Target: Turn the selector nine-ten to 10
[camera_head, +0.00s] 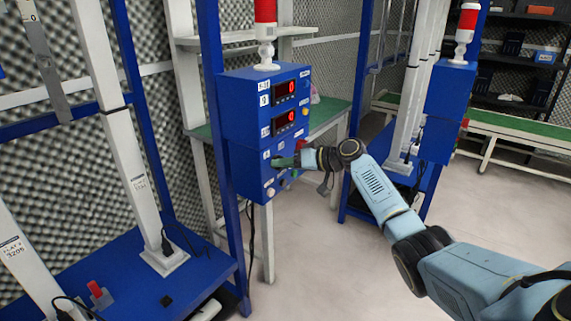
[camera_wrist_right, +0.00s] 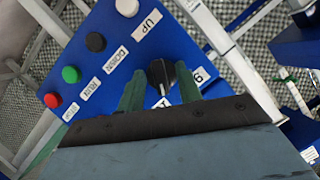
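The nine-ten selector (camera_wrist_right: 161,74) is a black knob on a blue control box in the right wrist view. A "9" label (camera_wrist_right: 201,76) is beside it; another label, partly hidden by my gripper, starts with "1". I cannot tell clearly which label the knob points to. My right gripper (camera_wrist_right: 160,88) has its two green fingers apart, one on each side of the knob, with gaps showing. In the head view my right gripper (camera_head: 287,161) is at the lower front of the blue box (camera_head: 243,108) and hides the knob. My left gripper is out of view.
White (camera_wrist_right: 127,7), black (camera_wrist_right: 96,42), green (camera_wrist_right: 71,74) and red (camera_wrist_right: 53,100) buttons line the panel beside the selector. The box carries red displays (camera_head: 285,89) and a red-white lamp (camera_head: 265,30). A second blue box (camera_head: 450,88) stands right. Floor (camera_head: 310,250) in front is clear.

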